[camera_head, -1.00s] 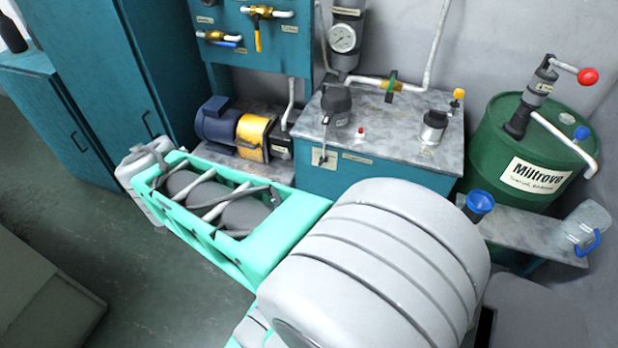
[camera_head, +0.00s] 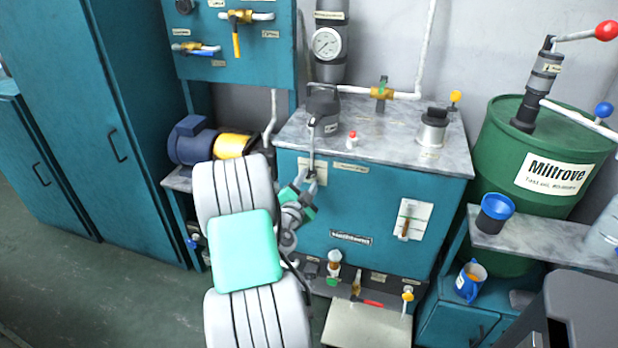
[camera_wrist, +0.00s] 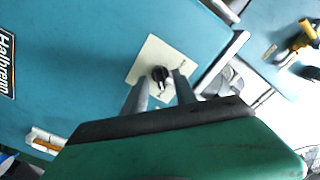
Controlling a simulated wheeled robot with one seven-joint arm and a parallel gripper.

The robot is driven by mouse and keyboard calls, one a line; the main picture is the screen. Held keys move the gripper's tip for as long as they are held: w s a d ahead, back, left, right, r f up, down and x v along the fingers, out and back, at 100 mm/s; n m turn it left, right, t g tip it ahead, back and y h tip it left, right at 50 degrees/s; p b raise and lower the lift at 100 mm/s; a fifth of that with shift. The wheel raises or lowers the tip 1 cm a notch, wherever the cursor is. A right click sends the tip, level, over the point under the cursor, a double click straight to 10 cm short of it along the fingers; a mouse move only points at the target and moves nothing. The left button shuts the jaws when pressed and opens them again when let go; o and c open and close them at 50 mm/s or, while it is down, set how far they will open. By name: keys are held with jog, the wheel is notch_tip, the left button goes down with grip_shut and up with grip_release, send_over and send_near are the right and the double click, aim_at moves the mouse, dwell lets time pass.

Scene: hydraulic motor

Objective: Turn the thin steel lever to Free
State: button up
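The thin steel lever (camera_head: 312,150) looks like a slim upright grey bar in the head view, at the upper left of the teal tank's front. It stands at a pale plate (camera_head: 319,166), which carries lettering too small to read. The wrist view shows the plate (camera_wrist: 150,58) with a dark round hub; the bar itself is not clear there. My gripper (camera_head: 307,183) is just in front of the plate's lower part. In the wrist view its two grey fingers (camera_wrist: 160,82) are apart, one on each side of the hub. I cannot tell whether they touch the lever.
Valves (camera_head: 356,286) and a tray (camera_head: 367,325) are below. A green drum (camera_head: 510,135) stands right.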

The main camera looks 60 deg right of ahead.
jog(key=shift+w+d, duration=0.15)
jog(key=shift+d, duration=0.55)
jog(key=shift+c, duration=0.4)
grip_shut()
